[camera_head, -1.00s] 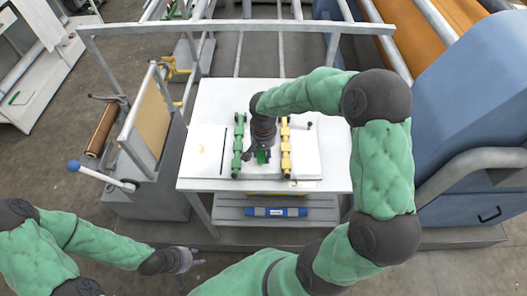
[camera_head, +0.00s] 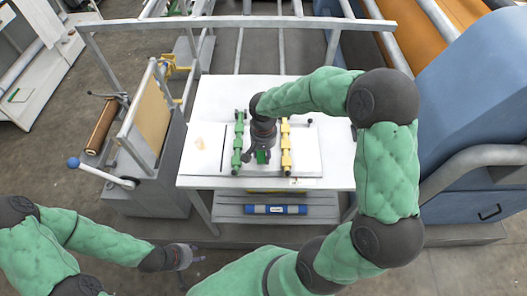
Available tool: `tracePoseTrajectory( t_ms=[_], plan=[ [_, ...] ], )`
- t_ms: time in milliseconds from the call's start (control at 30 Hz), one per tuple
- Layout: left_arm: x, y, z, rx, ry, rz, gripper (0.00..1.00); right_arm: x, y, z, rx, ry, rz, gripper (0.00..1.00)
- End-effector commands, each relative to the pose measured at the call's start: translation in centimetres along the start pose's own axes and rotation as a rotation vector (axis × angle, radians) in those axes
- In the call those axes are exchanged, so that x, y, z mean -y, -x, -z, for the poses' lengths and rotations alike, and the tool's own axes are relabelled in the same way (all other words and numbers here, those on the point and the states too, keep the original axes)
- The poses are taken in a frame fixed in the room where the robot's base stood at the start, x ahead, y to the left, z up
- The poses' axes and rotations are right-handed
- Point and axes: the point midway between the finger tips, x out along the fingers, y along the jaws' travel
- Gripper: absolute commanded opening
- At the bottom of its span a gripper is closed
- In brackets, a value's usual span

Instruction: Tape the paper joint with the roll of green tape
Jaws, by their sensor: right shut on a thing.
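The roll of green tape (camera_head: 262,157) is held in my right gripper (camera_head: 259,160), which is shut on it. The gripper points down over the white board on the table, between a green clamp bar (camera_head: 238,145) and a yellow clamp bar (camera_head: 286,147). The paper joint cannot be made out; my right arm hides part of the board between the bars. I cannot tell whether the tape touches the surface. My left gripper (camera_head: 192,256) is low at the left, away from the table, and too small to show whether its fingers are open.
The white table (camera_head: 335,172) has bare room at its right side and back. A blue roll (camera_head: 275,210) lies on the shelf below. A stand with a blue-knobbed lever (camera_head: 73,164) is at the left, a blue machine (camera_head: 467,90) at the right. A metal rail crosses behind.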

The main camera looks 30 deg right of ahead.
Motion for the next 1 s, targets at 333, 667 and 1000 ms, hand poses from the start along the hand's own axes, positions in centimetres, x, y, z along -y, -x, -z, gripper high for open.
tracePoseTrajectory(
  t_ms=[333,667,1000],
  plan=[
    [0.1,-0.2,0.0,0.0,0.0,0.0,0.4,0.0,-0.1,-0.6,-0.001,0.0,0.0,0.13],
    [0.1,-0.3,0.0,0.0,0.0,0.0,0.4,0.0,-0.2,-0.9,-0.001,0.001,0.0,0.13],
    [0.2,-0.6,0.0,0.0,0.0,0.0,0.4,0.0,-0.4,-1.8,0.002,0.002,-0.001,0.13]
  ],
)
